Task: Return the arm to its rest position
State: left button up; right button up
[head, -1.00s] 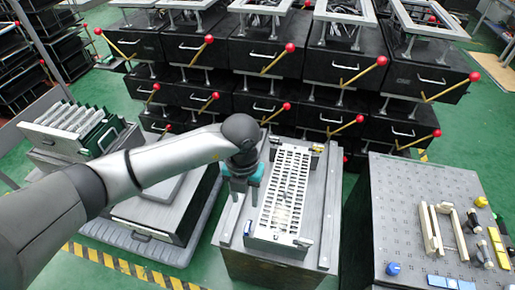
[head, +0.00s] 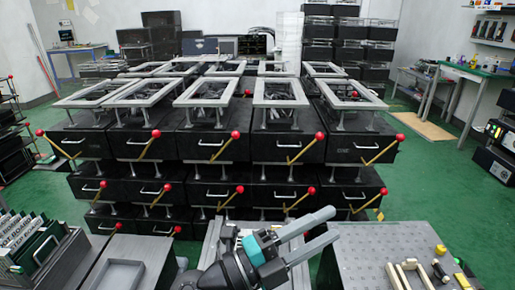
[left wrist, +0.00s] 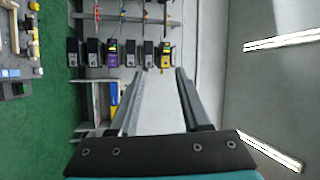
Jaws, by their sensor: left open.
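My left gripper (head: 335,223) is at the bottom middle of the head view, raised in front of the white slotted rack and pointing up and to the right. Its two grey fingers are apart with nothing between them. In the left wrist view the fingers (left wrist: 159,72) are also spread and empty, facing a far wall that appears turned sideways. The gripper touches nothing that I can see. The white slotted rack (head: 228,236) is partly hidden behind my gripper and wrist. My right gripper is in neither view.
Black lever fixtures (head: 290,140) with yellow levers and red knobs stand stacked ahead. A grey perforated table (head: 375,250) with small parts is at the lower right. A black unit of green-edged boards (head: 45,245) is at the lower left. Green floor (head: 455,190) is open to the right.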

pick_arm(q)
jog(key=w+a+f+n+t+y, duration=0.1)
jog(key=w+a+n+t+y, duration=0.2)
jog(key=a+n+t+y, duration=0.55)
jog(key=w+a+n+t+y, duration=0.35)
jog(key=a+n+y, duration=0.35)
jog(key=n, duration=0.4)
jog(key=s+a+f+n+g+y, duration=0.2)
jog(key=a+f+n+g+y, duration=0.15)
jog(key=a+f, duration=0.35)
jog(key=s+a+f+n+g, duration=0.2)
jog(key=s+f+g, duration=0.4)
jog(key=s+f, duration=0.3)
jog(key=s+a+f+n+g, duration=0.2)
jog(key=s+f+g, duration=0.5)
jog(key=s, duration=0.4)
notch_tip(320, 180, down, 23)
jog(key=a, duration=0.1)
jog(key=s+a+f+g, duration=0.1)
jog(key=s+a+f, duration=0.4)
jog(key=s+f, duration=0.7)
jog(key=shift+s+a, duration=0.15)
jog(key=shift+a, duration=0.05)
